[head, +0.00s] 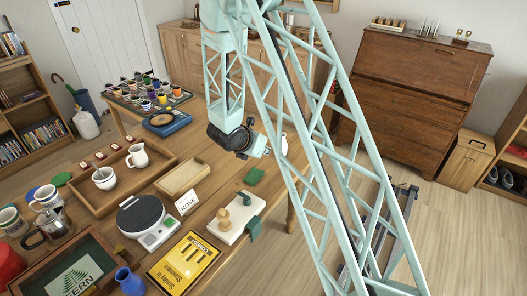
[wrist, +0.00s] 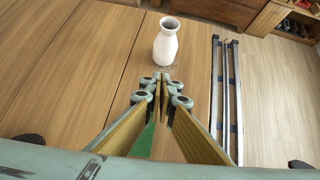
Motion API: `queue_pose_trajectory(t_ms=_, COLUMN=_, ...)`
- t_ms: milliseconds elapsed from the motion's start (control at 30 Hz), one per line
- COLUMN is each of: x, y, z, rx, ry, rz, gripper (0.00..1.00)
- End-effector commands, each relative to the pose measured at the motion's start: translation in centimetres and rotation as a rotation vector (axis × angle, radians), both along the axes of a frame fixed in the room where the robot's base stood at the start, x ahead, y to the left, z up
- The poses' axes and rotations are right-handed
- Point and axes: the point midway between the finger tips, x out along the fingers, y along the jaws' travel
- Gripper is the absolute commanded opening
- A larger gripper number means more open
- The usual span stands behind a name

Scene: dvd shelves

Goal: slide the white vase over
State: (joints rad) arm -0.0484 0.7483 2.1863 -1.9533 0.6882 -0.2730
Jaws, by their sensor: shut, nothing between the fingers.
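The white vase (wrist: 166,45) stands upright on the wooden table (wrist: 95,60), near its right edge in the wrist view. My gripper (wrist: 164,78) is shut and empty. Its fingertips point at the vase's lower part, with a small gap of table seeming to show between; I cannot tell the exact distance. In the head view my gripper (head: 266,152) hangs over the right side of the table. A small white patch beside it, probably the vase (head: 284,146), is mostly hidden by my arm.
A green piece (wrist: 145,138) lies below my fingers. A white board with a wooden knob (head: 232,218), a NOISE card (head: 187,202) and a shallow wooden tray (head: 182,179) are nearby. Beyond the table's right edge is open floor with a rail. The table left of the vase is clear.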

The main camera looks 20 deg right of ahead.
Motion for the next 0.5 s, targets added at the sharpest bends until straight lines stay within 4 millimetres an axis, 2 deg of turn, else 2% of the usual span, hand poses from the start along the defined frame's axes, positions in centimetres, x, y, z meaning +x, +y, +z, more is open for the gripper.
queue_pose_trajectory(t_ms=500, x=2.9, y=-4.1, z=-4.6, rx=0.000, ry=-0.001, rz=-0.002, gripper=0.00)
